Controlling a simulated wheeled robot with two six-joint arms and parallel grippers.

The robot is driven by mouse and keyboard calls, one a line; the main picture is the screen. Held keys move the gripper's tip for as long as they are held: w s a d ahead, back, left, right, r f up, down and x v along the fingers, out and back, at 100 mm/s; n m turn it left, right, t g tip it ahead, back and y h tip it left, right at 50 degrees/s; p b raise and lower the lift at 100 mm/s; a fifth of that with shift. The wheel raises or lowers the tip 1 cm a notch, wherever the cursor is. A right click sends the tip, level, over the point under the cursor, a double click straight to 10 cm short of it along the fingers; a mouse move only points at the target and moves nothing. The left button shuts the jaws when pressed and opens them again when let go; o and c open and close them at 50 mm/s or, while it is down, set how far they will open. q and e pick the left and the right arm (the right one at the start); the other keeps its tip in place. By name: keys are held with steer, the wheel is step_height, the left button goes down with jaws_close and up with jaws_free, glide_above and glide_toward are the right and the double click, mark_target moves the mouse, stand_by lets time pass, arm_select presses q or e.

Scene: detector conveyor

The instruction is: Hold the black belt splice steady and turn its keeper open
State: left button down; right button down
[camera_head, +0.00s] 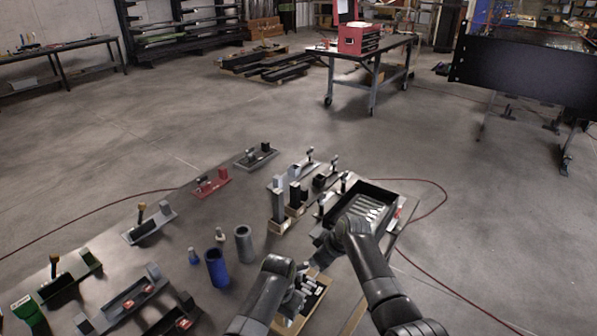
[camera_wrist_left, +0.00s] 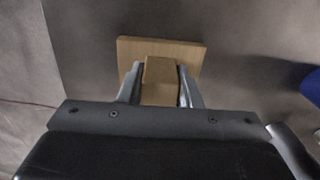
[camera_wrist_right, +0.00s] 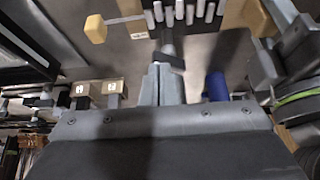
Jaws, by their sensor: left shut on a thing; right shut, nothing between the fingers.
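My left gripper (camera_wrist_left: 160,88) is shut on a tan wooden block (camera_wrist_left: 160,75) that rises from a wooden board (camera_wrist_left: 190,50). In the head view my left gripper (camera_head: 298,288) is beside a small wooden tray (camera_head: 287,327) with dark and pale pieces. My right gripper (camera_wrist_right: 162,88) is shut and empty. A small dark part (camera_wrist_right: 170,56) lies just past its fingertips; I cannot tell if they touch. Beyond it a board carries a row of grey pegs (camera_wrist_right: 180,12), with a tan knob (camera_wrist_right: 95,29) at its left. I cannot tell which part is the black splice or its keeper.
A black bin (camera_head: 377,187) with pale strips lies beside my right arm. A blue cup (camera_head: 216,268) and a grey cup (camera_head: 244,244) stand left of my grippers. Several fixtures, one red (camera_head: 211,187), spread over the table's left side.

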mark_target(300, 273)
steer(key=shift+r, duration=1.4)
steer(key=shift+s+a+f, duration=0.2)
steer(key=shift+s+f, duration=0.2)
steer(key=shift+f, duration=0.6)
steer(key=shift+s+a+f, duration=0.25)
steer(key=shift+s+f, duration=0.1)
steer(key=shift+f, duration=0.7)
steer(key=shift+s+a+f, duration=0.2)
steer(key=shift+s+f, duration=0.2)
steer(key=shift+f, duration=0.6)
steer(key=shift+w+a, duration=0.35)
steer(key=shift+w, duration=0.15)
steer(key=shift+w+d, duration=0.1)
steer(key=shift+d, duration=0.1)
steer(key=shift+w+d, duration=0.2)
steer(key=shift+w, duration=0.1)
steer(key=shift+w+d, duration=0.25)
steer(key=shift+w, duration=0.15)
